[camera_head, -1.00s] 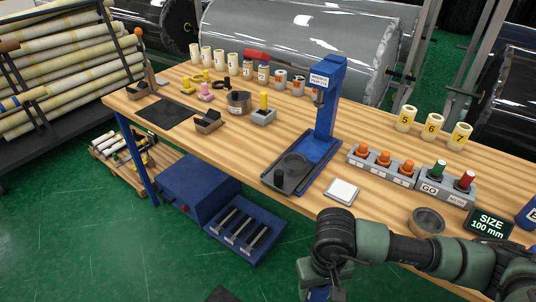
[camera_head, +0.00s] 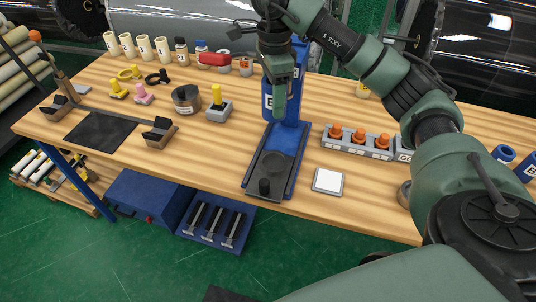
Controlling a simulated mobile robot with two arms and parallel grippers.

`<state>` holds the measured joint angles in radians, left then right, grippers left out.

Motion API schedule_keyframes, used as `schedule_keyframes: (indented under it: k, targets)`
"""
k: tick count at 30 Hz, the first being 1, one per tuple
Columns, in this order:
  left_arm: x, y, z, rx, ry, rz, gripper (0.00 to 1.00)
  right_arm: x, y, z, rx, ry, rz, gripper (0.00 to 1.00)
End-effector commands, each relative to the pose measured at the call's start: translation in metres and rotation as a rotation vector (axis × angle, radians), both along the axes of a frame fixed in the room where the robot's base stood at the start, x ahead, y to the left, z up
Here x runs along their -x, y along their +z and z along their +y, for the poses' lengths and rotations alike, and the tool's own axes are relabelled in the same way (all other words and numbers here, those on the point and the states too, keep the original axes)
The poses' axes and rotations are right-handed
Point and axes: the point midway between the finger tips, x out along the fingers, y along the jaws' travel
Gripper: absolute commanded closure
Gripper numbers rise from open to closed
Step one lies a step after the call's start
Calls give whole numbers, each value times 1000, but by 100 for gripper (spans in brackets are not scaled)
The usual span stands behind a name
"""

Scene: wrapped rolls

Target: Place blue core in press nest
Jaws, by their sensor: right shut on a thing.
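My right gripper (camera_head: 281,104) points down from the top of the view, in front of the press (camera_head: 299,56). It is shut on the blue core (camera_head: 268,101), which has a white label and is partly hidden behind a finger. The core blends with the blue press column behind it. My left gripper is not in view.
A white pad (camera_head: 328,181) lies right of the press, near a block with orange knobs (camera_head: 357,139). More blue cores (camera_head: 526,168) stand at the right edge. A grey block with a yellow knob (camera_head: 219,108) stands left.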

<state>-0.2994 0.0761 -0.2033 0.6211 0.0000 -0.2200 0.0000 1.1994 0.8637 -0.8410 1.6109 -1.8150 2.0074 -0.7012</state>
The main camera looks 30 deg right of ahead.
Motion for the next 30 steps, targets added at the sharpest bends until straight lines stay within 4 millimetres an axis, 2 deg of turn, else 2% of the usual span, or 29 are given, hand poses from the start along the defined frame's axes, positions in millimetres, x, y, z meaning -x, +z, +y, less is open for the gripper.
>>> schedule_keyframes:
  k: [2,8,18,26,30]
  targets:
    - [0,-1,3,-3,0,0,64,0,-9,0,-1,-11,6,94]
    - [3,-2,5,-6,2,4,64,2,-57,0,-1,-10,11,94]
    - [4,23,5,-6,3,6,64,2,-136,-1,0,-11,6,94]
    - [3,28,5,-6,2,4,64,2,-162,0,0,-10,5,94]
    - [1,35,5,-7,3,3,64,1,-184,0,0,-10,5,94]
